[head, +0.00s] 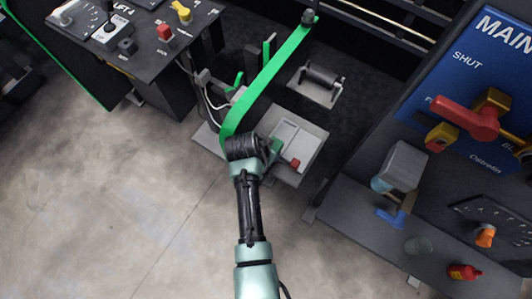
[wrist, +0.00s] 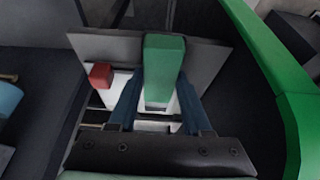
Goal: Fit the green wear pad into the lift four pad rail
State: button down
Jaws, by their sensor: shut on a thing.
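The green wear pad (wrist: 164,66) is a green block in the middle of the wrist view. The two blue fingers of my gripper (wrist: 160,88) are shut on it, one on each side. In the head view my gripper (head: 272,149) is over the left part of a grey tray (head: 312,149), and a bit of green shows beside it. Whether the pad touches the tray below, I cannot tell. I cannot pick out the pad rail for certain; the area under my wrist is hidden.
A red block (head: 295,163) sits on the tray, right of my gripper. A long green arm (head: 268,75) rises close to my wrist. A roller on a plate (head: 322,76) stands behind. The lift 4 panel (head: 135,50) is at left, a blue board (head: 490,80) at right.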

jog(key=shift+w+d+b, duration=0.35)
jog(key=shift+w+d, duration=0.1)
jog(key=shift+w, duration=0.15)
jog(key=shift+c, duration=1.3)
grip_release()
jog(key=shift+r, duration=0.1)
jog(key=v, duration=1.3)
jog(key=shift+b, duration=0.4)
jog(key=shift+w+d, duration=0.1)
jog(key=shift+w, duration=0.05)
